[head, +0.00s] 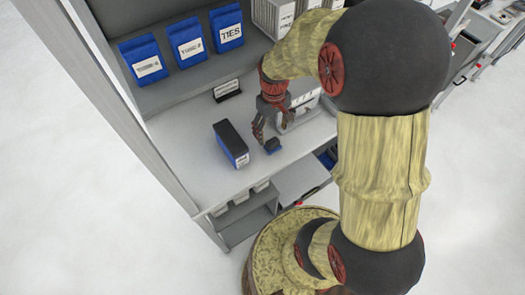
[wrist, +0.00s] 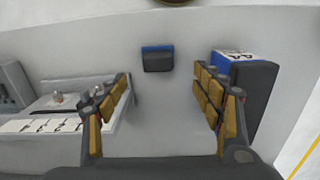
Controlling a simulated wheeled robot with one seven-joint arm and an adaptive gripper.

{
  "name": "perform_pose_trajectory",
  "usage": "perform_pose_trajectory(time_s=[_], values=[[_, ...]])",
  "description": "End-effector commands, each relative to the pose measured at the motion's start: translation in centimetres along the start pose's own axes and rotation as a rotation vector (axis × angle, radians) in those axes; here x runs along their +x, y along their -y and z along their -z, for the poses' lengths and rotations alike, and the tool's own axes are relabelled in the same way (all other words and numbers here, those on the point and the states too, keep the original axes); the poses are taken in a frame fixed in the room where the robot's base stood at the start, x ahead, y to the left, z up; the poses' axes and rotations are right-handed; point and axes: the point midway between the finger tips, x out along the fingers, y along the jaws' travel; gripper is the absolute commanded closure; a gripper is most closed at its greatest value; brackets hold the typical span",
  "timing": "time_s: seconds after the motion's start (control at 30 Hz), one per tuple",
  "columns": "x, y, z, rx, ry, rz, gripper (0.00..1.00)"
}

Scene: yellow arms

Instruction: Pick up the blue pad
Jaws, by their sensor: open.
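The blue pad (head: 272,145) is a small dark block with a blue edge, lying on the grey worktop near its front edge. In the wrist view the blue pad (wrist: 158,59) lies beyond the fingertips, between the lines of the two fingers and apart from both. My gripper (head: 264,136) is just above and beside the pad in the head view. In the wrist view my gripper (wrist: 165,92) has its yellow-padded fingers spread wide with nothing between them.
A dark box with a blue and white label (head: 231,143) stands left of the pad; it is close beside the right finger in the wrist view (wrist: 246,75). A white-fronted item (head: 302,108) is right of my gripper. Blue bags (head: 188,43) line the upper shelf.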

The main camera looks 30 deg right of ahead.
Motion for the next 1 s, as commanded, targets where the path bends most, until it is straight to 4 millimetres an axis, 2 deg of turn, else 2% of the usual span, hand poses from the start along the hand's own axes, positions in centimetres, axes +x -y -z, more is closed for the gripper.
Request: perform_pose_trajectory(time_s=[0.13, 0.47, 0.8, 1.0], values=[[0.6, 0.0, 0.0, -0.026, -0.002, -0.001, 0.33], [3.4, 0.0, -0.2, -0.027, -0.001, 0.000, 0.33], [7.8, 0.0, -0.6, -0.027, -0.001, 0.000, 0.33], [7.9, 0.0, -0.6, -0.027, -0.002, -0.001, 0.33]])
